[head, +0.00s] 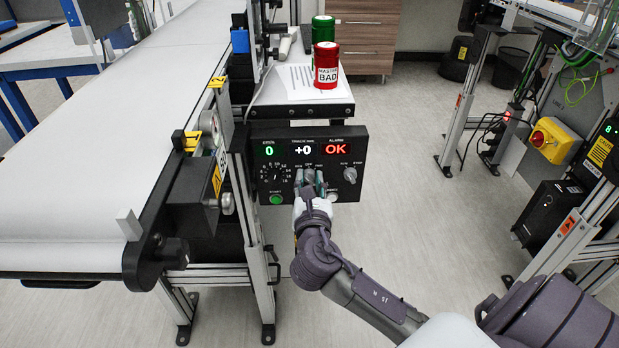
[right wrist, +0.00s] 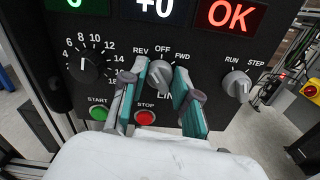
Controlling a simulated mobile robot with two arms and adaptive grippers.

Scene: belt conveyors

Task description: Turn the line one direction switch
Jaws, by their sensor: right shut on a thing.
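The direction switch (right wrist: 160,73) is a grey knob marked REV, OFF and FWD on the black control panel (head: 261,134). My right gripper (head: 309,187) reaches the panel from below and in front. In the right wrist view its teal fingers (right wrist: 168,95) stand on either side of the knob, shut on it. The fingers cover part of the knob and the label below it. I cannot clearly tell which mark the knob points to. My left gripper is not in view.
A numbered dial (right wrist: 84,66), a green START button (right wrist: 98,113), a red STOP button (right wrist: 145,117) and a RUN/STEP knob (right wrist: 236,85) surround the switch. A belt conveyor (head: 75,185) runs on the left. Red (head: 326,74) and green (head: 323,30) canisters stand above the panel.

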